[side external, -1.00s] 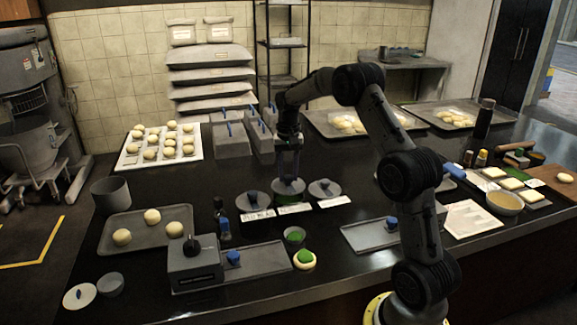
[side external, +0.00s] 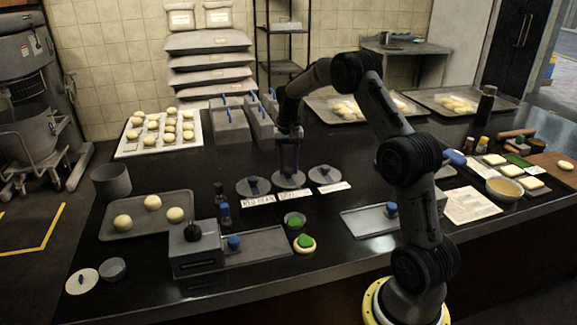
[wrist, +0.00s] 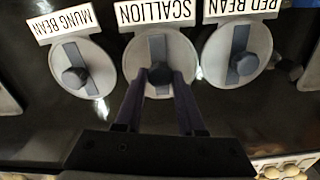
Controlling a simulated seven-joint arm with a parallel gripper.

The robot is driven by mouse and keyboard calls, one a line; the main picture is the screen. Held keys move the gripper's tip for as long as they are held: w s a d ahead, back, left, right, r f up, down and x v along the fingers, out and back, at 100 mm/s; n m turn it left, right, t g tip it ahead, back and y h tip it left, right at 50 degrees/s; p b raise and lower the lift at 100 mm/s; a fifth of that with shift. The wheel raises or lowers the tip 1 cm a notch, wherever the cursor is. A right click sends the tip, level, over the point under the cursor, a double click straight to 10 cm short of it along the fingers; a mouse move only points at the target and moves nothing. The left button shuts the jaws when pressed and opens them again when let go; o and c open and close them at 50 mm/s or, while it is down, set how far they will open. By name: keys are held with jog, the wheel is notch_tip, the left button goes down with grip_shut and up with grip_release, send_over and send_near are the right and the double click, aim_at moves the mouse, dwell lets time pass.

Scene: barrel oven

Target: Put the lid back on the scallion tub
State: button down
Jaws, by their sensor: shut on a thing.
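The scallion tub is the middle one of three round tubs, marked by the SCALLION label (wrist: 157,12) in the wrist view. Its round grey lid (side external: 300,181) lies over the tub's mouth, and I see no green inside it. The lid also shows in the wrist view (wrist: 134,62), with a dark strip and a black knob (wrist: 160,72). My gripper (side external: 289,168) points down over the lid, its fingers shut on the knob from both sides. The tub's wall is mostly hidden under the lid.
Lidded tubs stand close on both sides: mung bean (wrist: 83,65) and red bean (wrist: 237,52). A small bowl of green filling (side external: 295,220) and a green-topped dough round (side external: 305,243) sit in front. Grey bins (side external: 230,130) stand behind.

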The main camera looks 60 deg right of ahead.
jog(key=shift+f, duration=0.3)
dwell(0.5)
jog(key=shift+c, duration=2.2)
grip_release()
